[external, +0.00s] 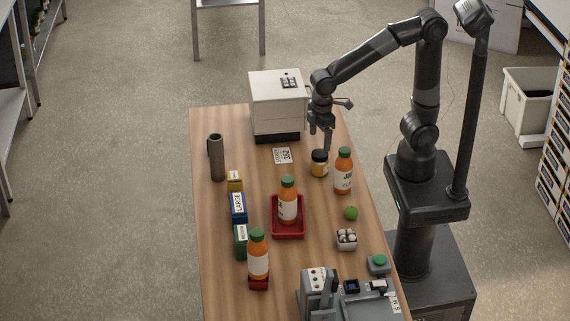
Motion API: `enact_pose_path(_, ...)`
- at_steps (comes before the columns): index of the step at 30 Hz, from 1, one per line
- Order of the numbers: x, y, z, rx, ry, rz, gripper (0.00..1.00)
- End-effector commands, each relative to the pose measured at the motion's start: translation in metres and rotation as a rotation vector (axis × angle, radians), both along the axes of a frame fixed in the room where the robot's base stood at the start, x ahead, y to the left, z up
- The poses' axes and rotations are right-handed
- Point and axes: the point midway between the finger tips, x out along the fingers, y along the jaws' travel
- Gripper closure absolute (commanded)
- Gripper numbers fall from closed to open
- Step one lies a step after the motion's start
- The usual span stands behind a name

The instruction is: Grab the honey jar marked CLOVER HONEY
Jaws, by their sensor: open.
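A small jar (319,165) with a black lid and yellow contents stands upright on the wooden table, towards the back right. It looks like the honey jar, but its label is too small to read. My gripper (326,145) points down just above and slightly right of the jar's lid. Its fingers are small in this view and look empty. Whether a fingertip touches the lid, I cannot tell.
A juice bottle (344,172) stands close to the jar's right. A white printer-like box (278,103) stands behind it, with a printed label (282,156) in front. A red tray (288,231) holds another bottle. A green round fruit (351,213) and an egg carton (346,240) lie nearer.

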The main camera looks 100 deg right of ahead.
Motion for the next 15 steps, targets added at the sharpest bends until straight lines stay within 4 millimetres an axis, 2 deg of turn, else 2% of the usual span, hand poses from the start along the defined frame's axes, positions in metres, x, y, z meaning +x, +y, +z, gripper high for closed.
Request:
enact_pose_path(5, 0.006, 0.004, -0.012, -0.003, 0.027, 0.018, 0.19)
enact_pose_path(15, 0.006, 0.004, -0.059, -0.004, 0.028, 0.018, 0.19)
